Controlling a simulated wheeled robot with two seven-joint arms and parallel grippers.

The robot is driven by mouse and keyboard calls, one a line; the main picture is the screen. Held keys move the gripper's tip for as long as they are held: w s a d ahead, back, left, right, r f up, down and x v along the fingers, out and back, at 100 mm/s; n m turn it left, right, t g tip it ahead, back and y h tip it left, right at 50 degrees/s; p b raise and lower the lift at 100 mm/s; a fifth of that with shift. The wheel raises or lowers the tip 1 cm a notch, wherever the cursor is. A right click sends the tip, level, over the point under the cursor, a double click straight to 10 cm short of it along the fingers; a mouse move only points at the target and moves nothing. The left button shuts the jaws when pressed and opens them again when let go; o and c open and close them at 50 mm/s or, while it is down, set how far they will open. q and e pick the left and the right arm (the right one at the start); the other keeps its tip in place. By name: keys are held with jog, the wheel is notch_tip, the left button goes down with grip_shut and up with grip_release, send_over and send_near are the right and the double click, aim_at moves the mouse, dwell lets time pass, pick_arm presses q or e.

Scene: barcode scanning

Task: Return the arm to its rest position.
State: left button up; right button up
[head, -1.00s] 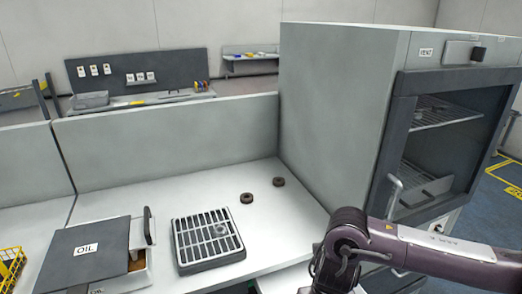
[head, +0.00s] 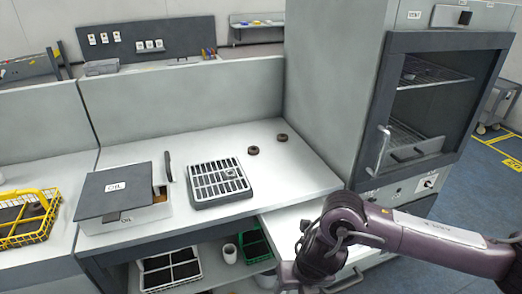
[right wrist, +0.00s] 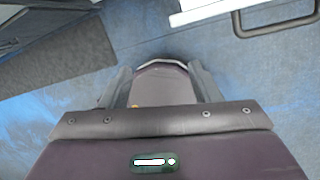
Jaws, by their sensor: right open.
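My right arm (head: 400,232) comes in from the right in the head view and bends down at a purple joint in front of the bench. Its gripper is not clear in the head view, hidden behind the wrist or below the picture edge. In the right wrist view my right gripper (right wrist: 160,72) is open, its two grey fingers spread apart. No object is held between them; a rounded purple part of my own body shows beyond, over the blue floor. My left gripper is not in view.
A grey cabinet with an open-fronted oven (head: 440,100) stands behind the arm. On the bench are a rack (head: 218,183), two dark rings (head: 253,150), an oil box (head: 115,190) and a yellow basket (head: 30,232). An open drawer (head: 290,222) juts out near the arm. Blue floor lies right.

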jog(key=s+a+r+m+t+y, duration=0.1)
jog(key=s+a+m+y, duration=0.1)
jog(key=a, duration=0.5)
jog(key=s+a+r+m+y, duration=0.1)
jog(key=s+a+r+y, duration=0.15)
jog(key=a, duration=0.35)
jog(key=w+a+r+m+t+y, duration=0.1)
jog(key=a+r+m+t+y, duration=0.1)
jog(key=a+r+m+t, duration=0.35)
jog(key=w+d+f+m+h, duration=0.2)
jog(key=d+m+h, duration=0.3)
jog(key=d+m, duration=1.1)
jog(key=s+d+f+m+g+h, duration=0.2)
jog(key=s+d+f+m, duration=0.25)
jog(key=d, duration=0.25)
jog(key=s+d+f+m+g+h, duration=0.1)
jog(key=s+d+f+m+g, duration=0.2)
jog(key=s+d+m, duration=0.3)
notch_tip(320, 180, down, 31)
jog(key=s+d+g, duration=0.1)
jog(key=s+d, duration=0.1)
jog(key=s+d+f+g, duration=0.1)
jog(key=s+d+f, duration=0.2)
jog(key=s+f, duration=1.4)
jog(key=shift+s+f, duration=0.2)
jog(key=shift+s, duration=0.95)
